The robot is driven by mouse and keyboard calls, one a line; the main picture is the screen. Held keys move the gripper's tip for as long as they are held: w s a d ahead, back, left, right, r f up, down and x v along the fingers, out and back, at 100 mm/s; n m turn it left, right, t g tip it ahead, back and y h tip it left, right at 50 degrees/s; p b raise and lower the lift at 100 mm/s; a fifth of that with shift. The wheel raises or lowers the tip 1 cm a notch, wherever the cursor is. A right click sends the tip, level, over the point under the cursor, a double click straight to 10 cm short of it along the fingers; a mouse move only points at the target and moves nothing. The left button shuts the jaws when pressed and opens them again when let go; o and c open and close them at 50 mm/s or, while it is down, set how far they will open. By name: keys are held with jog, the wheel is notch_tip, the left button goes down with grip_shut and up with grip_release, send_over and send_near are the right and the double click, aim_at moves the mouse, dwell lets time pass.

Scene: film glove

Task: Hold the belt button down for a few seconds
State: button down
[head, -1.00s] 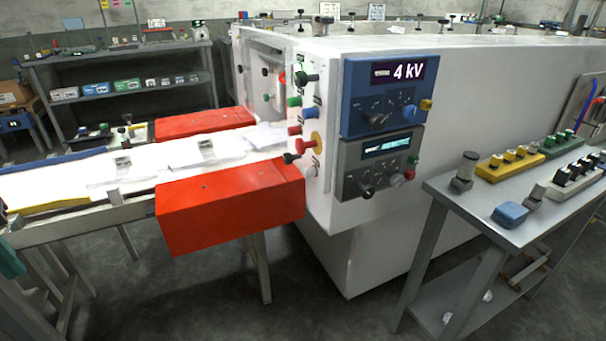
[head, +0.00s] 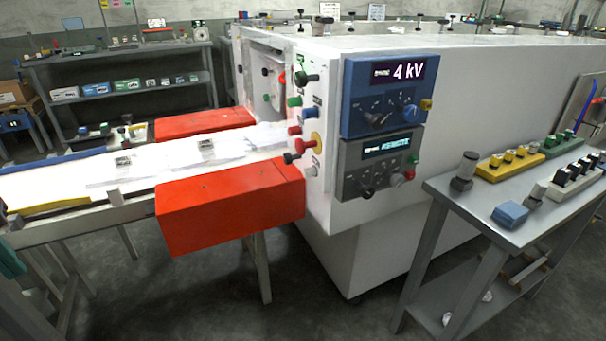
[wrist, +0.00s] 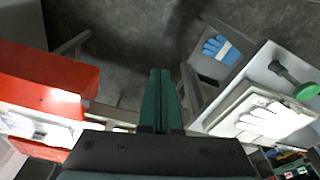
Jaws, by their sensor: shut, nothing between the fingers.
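The machine's white end panel (head: 319,110) carries several small controls in the head view. Among them are a green button (head: 294,101), a blue button (head: 309,113), a red button (head: 295,130) and a red mushroom button on a yellow base (head: 316,139). Their labels are too small to read, so I cannot tell which is the belt button. The belt (head: 60,173) runs into the machine from the left. My gripper (wrist: 160,72) shows in the wrist view, with its green fingers together and empty, pointing over the floor. No panel button shows in that view.
A red box-shaped guard (head: 230,212) juts out beside the belt; red also shows at left in the wrist view (wrist: 45,80). A metal table (head: 470,205) with button blocks stands at right. The wrist view shows a blue glove (wrist: 222,48) and a pale glove (wrist: 265,120) at right.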

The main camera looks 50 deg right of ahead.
aim_at(309, 172)
jog(key=w+d+f+h+p, duration=0.2)
jog(key=d+f, duration=0.2)
jog(key=d, duration=0.6)
jog(key=w+d+f+h+p, duration=0.1)
jog(key=d+f, duration=0.3)
jog(key=d, duration=0.6)
jog(key=s+d+n+h+p, duration=0.1)
jog(key=s+d+n+h, duration=0.1)
jog(key=d, duration=1)
jog(key=s+d+r+n+g+h+p, duration=0.1)
jog(key=s+d+n+h, duration=0.1)
jog(key=d, duration=1)
jog(key=s+h, duration=0.1)
jog(key=h, duration=0.1)
jog(key=shift+s+d+r+h+p, duration=0.15)
jog(key=shift+s+d+h+p, duration=0.05)
jog(key=shift+d+h+p, duration=0.15)
jog(key=s+d, duration=0.3)
jog(key=d, duration=0.5)
jog(key=shift+s+d, duration=0.15)
